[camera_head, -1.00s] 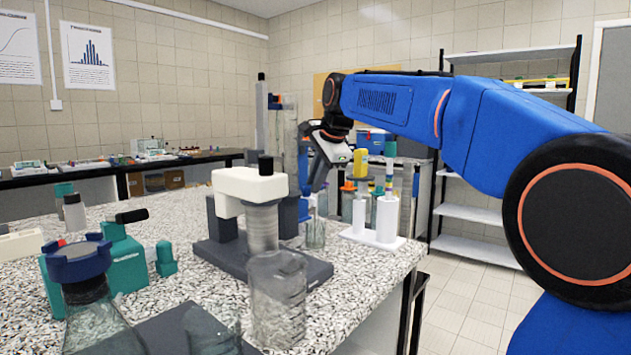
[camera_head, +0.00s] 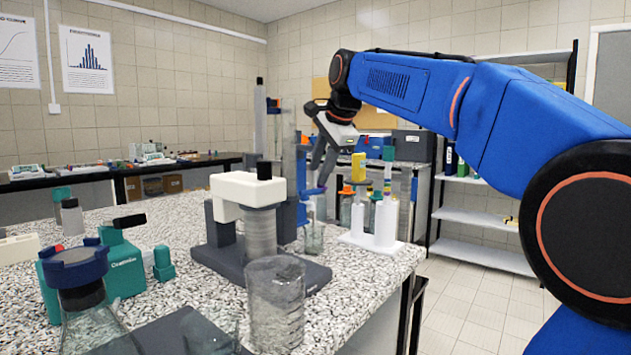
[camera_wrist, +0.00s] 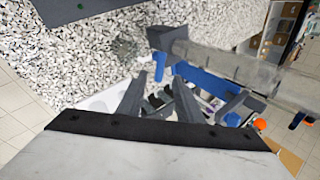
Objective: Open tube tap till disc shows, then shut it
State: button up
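My gripper (camera_head: 320,182) points down at the far right end of the speckled bench. In the wrist view its two dark fingers (camera_wrist: 158,100) stand apart, with nothing seen clamped between them. A tall clear tube (camera_wrist: 240,72) runs to the right in the wrist view, with a grey end piece. A small blue piece (camera_wrist: 160,66), perhaps the tap handle, lies just beyond the fingertips, beside a longer blue bar (camera_wrist: 205,84). Whether a finger touches it, I cannot tell. In the head view a glass beaker (camera_head: 314,238) stands below my gripper. The disc cannot be made out.
A white stand (camera_head: 372,240) with bottles and coloured tops is close right of my gripper. A clear ribbed jar (camera_head: 275,305) is in front. The floor right of the bench (camera_head: 475,305) is clear.

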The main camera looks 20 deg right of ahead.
jog(key=v, duration=1.1)
jog(key=shift+r, duration=0.2)
grip_shut()
jog(key=w+f+n+g+h, duration=0.1)
jog(key=w+f+n+g, duration=0.45)
jog(key=n, duration=1.05)
notch_tip(320, 180, down, 10)
jog(key=w+a+t, duration=0.1)
jog(key=w, duration=0.1)
jog(key=shift+w+t, duration=0.35)
jog(key=shift+w, duration=0.05)
dwell(1.1)
